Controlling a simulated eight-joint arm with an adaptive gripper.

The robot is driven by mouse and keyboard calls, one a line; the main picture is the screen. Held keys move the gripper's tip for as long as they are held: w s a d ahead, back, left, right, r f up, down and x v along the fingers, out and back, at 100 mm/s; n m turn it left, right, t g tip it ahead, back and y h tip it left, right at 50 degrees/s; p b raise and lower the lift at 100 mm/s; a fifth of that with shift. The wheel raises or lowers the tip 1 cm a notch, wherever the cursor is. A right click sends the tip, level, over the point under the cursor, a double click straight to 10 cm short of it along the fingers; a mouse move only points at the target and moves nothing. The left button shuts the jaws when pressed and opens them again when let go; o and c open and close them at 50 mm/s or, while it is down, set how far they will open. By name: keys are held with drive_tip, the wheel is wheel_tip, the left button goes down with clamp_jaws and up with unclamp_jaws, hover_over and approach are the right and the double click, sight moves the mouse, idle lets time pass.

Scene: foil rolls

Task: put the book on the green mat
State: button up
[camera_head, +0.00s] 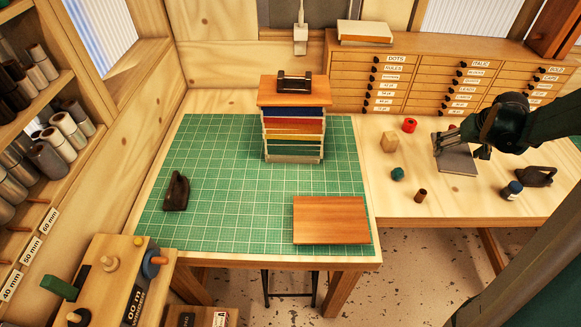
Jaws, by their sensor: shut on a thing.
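A flat grey book (456,161) is on the right part of the pale wooden worktop, right of the mat. My gripper (462,146), dark and reaching in from the right, is shut on its far part. I cannot tell whether the book touches the wood or is slightly lifted. The green mat (220,215) with a pale grid covers the left worktop. On it stand a stack of several coloured books (293,136) topped by a wooden board and a dark object, a wooden board (330,219) at the front right, and a dark iron (176,193) at the left.
Near the book are a wooden block (389,142), a red roll (409,125), a teal item (397,174), a brown cup (420,195), a blue-dark jar (511,190) and another iron (536,176). Labelled drawers (425,80) stand behind.

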drive_tip(key=s+a+r+n+y+p, duration=0.1)
drive_tip(key=a+n, duration=0.2)
drive_tip(key=a, duration=1.1)
drive_tip(key=s+a+n+y+p, duration=0.1)
drive_tip(key=s+a+n, duration=0.1)
drive_tip(key=a, duration=1.3)
drive_tip(key=s+a+n+g+y, duration=0.1)
drive_tip(key=s+a+n, duration=0.3)
drive_tip(key=a, duration=1)
drive_tip(key=s+a+n+g+y+b, duration=0.1)
drive_tip(key=s+a+n, duration=0.4)
drive_tip(key=a, duration=1)
drive_tip(key=s+a+n+g+y+b, duration=0.1)
drive_tip(key=s+a+n, duration=0.4)
drive_tip(key=s+a, duration=0.5)
drive_tip(key=a+g, duration=0.1)
drive_tip(key=a, duration=0.3)
drive_tip(key=shift+a+f, duration=0.35)
drive_tip(key=shift+a, duration=0.05)
drive_tip(key=shift+w, duration=0.1)
drive_tip(key=shift+f, duration=2.9)
drive_tip(key=shift+f, duration=0.15)
